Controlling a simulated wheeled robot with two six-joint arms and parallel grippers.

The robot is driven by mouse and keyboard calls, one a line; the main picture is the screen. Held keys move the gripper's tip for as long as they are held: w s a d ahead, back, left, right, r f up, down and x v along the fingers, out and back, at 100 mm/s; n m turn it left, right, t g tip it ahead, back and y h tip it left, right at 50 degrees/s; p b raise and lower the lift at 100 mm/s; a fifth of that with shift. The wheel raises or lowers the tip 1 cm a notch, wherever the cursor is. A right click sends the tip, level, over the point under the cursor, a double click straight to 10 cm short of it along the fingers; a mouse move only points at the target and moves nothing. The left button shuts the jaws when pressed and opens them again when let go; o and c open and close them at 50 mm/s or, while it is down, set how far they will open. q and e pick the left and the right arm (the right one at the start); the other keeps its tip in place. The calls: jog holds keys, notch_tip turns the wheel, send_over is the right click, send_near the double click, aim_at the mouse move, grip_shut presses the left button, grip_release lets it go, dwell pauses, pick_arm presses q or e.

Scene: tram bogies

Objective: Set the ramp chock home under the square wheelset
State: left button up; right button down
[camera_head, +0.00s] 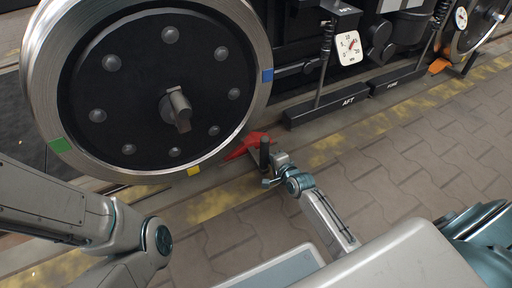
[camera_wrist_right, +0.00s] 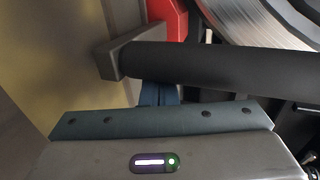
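The large wheel (camera_head: 165,95) stands at the upper left of the head view, with green, yellow and blue marks on its rim. The red ramp chock (camera_head: 243,148) lies low at the wheel's right side, on the rail side of the yellow strip. Its upright black handle (camera_head: 264,151) stands at its near end. My right gripper (camera_head: 271,170) is at this handle. In the right wrist view the black handle (camera_wrist_right: 215,66) crosses in front of the blue fingers, so their closure is hidden. The chock's red body (camera_wrist_right: 172,20) shows behind. My left gripper is out of view.
Black blocks marked AFT (camera_head: 345,104) and FORE (camera_head: 398,80) stand along the bogie, below a dial (camera_head: 350,48). A second wheel (camera_head: 472,22) with an orange chock (camera_head: 438,66) is at the upper right. The paved floor (camera_head: 400,155) to the right is clear.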

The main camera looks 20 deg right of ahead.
aim_at(265, 165)
jog(key=shift+s+a+p, duration=0.15)
jog(key=shift+a+p, duration=1)
jog(key=shift+a, duration=0.5)
dwell(1.1)
jog(key=shift+d, duration=0.1)
jog(key=shift+w+d+b, duration=0.15)
jog(key=shift+d+b, duration=0.1)
jog(key=shift+d, duration=1.25)
jog(key=shift+w+d+b, duration=0.1)
jog(key=shift+d+b, duration=0.15)
jog(key=shift+d, duration=1.25)
jog(key=shift+r, duration=0.1)
jog(key=shift+s+r+p, duration=0.2)
jog(key=shift+s+p, duration=0.15)
jog(key=shift+p, duration=0.2)
jog(key=p+v, duration=0.2)
jog(key=v, duration=0.1)
jog(key=r+p+v, duration=0.1)
jog(key=p+v, duration=0.2)
jog(key=shift+w, duration=0.2)
jog(key=shift+s+d+r, duration=0.1)
jog(key=shift+s+r, duration=0.15)
jog(key=shift+s, duration=0.3)
